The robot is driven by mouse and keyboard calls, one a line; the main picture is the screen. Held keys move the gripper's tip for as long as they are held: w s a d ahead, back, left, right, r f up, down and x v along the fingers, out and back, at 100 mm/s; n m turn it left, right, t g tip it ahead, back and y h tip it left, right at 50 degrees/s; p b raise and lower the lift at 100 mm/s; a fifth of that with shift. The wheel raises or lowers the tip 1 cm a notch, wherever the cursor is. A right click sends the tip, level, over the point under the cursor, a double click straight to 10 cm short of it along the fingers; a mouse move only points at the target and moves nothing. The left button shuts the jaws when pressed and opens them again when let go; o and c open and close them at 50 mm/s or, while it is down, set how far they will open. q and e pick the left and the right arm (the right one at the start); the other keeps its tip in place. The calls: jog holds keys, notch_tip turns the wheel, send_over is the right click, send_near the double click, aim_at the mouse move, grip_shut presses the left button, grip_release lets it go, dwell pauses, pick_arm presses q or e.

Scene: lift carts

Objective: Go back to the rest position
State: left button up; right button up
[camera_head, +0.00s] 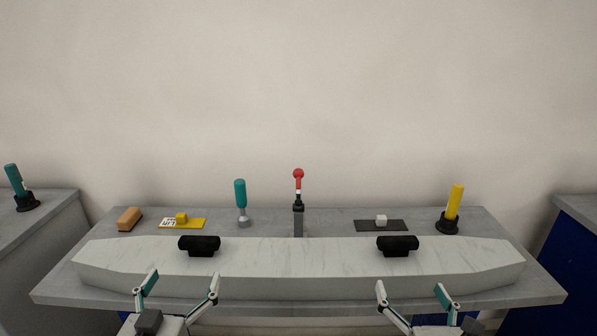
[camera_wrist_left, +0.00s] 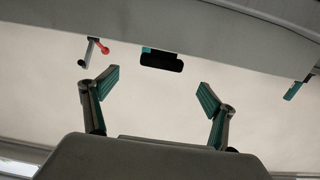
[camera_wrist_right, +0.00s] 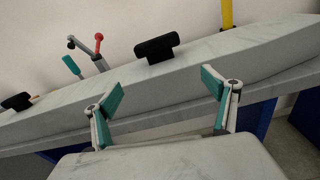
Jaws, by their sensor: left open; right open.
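My left gripper (camera_head: 182,280) is open and empty at the front edge of the bench, below the left black handle (camera_head: 200,244). My right gripper (camera_head: 410,287) is open and empty below the right black handle (camera_head: 397,244). Both handles sit on a long pale marbled slab (camera_head: 298,262). In the left wrist view, the fingers of my left gripper (camera_wrist_left: 158,84) are spread apart with nothing between them. In the right wrist view, my right gripper (camera_wrist_right: 162,84) is also spread and empty, with a black handle (camera_wrist_right: 156,48) beyond it. Neither gripper touches a handle.
Behind the slab on the grey bench (camera_head: 60,291) are an orange block (camera_head: 129,219), a yellow card (camera_head: 196,224) with a small yellow block, a teal-handled tool (camera_head: 240,197), a red-knobbed lever (camera_head: 298,185), a white cube (camera_head: 381,219) on a dark mat and a yellow cylinder (camera_head: 455,202).

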pick_arm(q)
jog(key=s+d+f+m+g, duration=0.1)
jog(key=s+f+g, duration=0.1)
jog(key=s+f, duration=0.4)
jog(key=s+d+f+m+g+h, duration=0.1)
jog(key=s+f, duration=0.6)
jog(key=f, duration=0.8)
jog(key=s+d+f+m+g+h, duration=0.1)
jog(key=s+f+m+g, duration=0.1)
jog(key=s+f, duration=0.4)
notch_tip(320, 180, down, 5)
jog(key=shift+s+d+g, duration=0.2)
jog(key=shift+s+g, duration=0.1)
jog(key=shift+g, duration=0.6)
pick_arm(e)
jog(key=s+a+f+m+g, duration=0.1)
jog(key=s+f+m+g, duration=0.1)
jog(key=s+f+m, duration=0.4)
jog(key=s+a+f+m+g+y, duration=0.1)
jog(key=s+f+m+g, duration=0.1)
jog(key=s+f+m, duration=0.5)
jog(key=s+a+f+m+g+y, duration=0.1)
jog(key=s+f+m, duration=0.5)
jog(key=f+m, duration=1)
jog(key=shift+s+a+m+g, duration=0.25)
jog(key=shift+m+g, duration=0.55)
